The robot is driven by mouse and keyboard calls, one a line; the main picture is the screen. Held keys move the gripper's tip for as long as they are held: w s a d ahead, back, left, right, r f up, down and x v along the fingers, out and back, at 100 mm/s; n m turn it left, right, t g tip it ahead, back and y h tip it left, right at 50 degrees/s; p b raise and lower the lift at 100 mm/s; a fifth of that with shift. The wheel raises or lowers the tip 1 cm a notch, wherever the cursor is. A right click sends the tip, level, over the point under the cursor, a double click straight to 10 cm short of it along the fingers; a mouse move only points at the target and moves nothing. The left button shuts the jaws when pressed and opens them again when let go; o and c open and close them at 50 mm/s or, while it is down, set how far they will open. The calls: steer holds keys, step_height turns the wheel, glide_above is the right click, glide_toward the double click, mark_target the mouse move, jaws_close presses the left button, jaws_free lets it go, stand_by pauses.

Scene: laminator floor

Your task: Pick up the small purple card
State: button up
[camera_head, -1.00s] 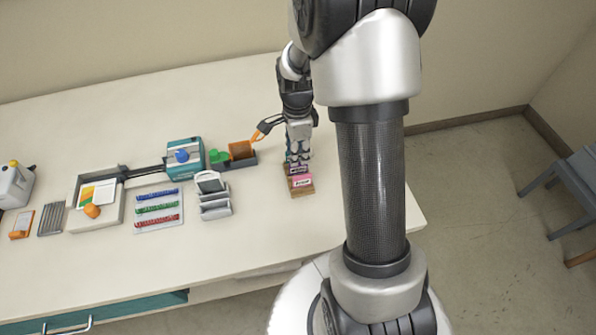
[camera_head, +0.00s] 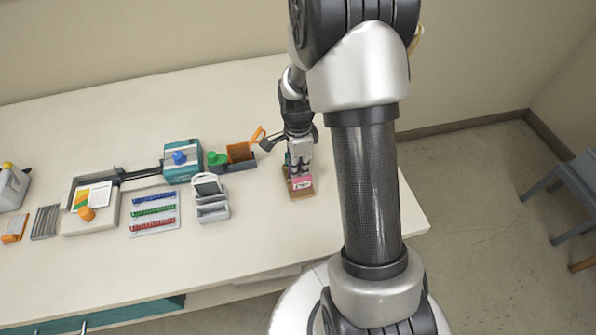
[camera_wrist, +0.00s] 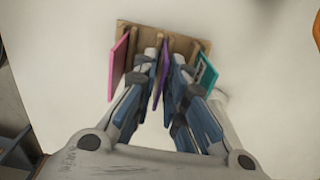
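The small purple card (camera_wrist: 164,68) stands upright in the middle of a brown wooden rack (camera_wrist: 185,42) in the wrist view. My gripper (camera_wrist: 165,62) reaches over the rack, with one finger on each side of the purple card. The fingers are a small distance apart, and whether either touches the card is hard to tell. In the head view my gripper (camera_head: 299,168) is above the rack (camera_head: 287,189) near the right end of the table, and the purple card is hidden there.
In the rack, a pink card (camera_wrist: 120,62) stands left of the purple card and a teal card (camera_wrist: 203,75) stands right. A grey stepped holder (camera_head: 211,203) and a dark tray with an orange block (camera_head: 239,152) are to the left. The table front is clear.

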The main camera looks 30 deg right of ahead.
jaws_close()
